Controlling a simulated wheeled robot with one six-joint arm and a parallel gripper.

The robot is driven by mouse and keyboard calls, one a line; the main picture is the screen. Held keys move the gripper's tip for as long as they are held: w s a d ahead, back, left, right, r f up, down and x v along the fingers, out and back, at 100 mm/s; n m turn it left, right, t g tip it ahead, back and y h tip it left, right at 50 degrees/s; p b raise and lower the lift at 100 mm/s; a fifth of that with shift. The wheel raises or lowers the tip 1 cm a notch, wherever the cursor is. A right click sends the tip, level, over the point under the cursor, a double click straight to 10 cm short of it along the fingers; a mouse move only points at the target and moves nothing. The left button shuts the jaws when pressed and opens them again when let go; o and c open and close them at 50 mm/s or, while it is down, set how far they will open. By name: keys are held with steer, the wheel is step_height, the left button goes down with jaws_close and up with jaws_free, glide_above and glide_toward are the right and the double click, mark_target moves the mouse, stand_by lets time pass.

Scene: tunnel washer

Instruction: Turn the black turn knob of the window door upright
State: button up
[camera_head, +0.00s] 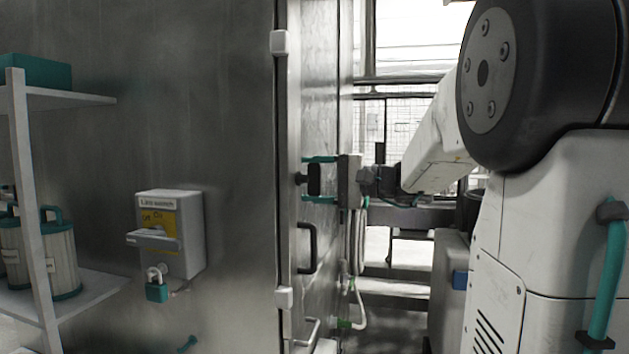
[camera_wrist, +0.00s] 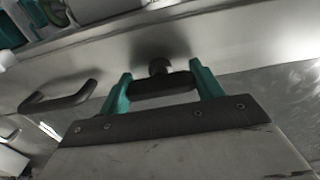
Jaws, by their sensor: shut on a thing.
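The black turn knob (camera_head: 314,180) sits on a short stem on the steel window door (camera_head: 318,110). In the head view its bar looks roughly upright. In the wrist view the knob's bar (camera_wrist: 163,87) spans the gap between my two teal fingers. My gripper (camera_head: 311,179) reaches in from the right, one finger above the knob and one below. It is shut on the knob, by the ends of its bar. The fingertips also show in the wrist view (camera_wrist: 161,72), close to the door frame.
A black pull handle (camera_head: 310,248) is on the door below the knob; it also shows in the wrist view (camera_wrist: 58,98). A switch box (camera_head: 172,232) with a teal padlock (camera_head: 157,292) hangs on the steel wall. A shelf (camera_head: 85,295) with canisters stands at the left.

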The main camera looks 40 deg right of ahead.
steer(key=shift+f, duration=0.1)
stand_by(0.3)
steer(key=o, duration=1)
steer(key=shift+a, duration=0.1)
steer(key=v, duration=0.8)
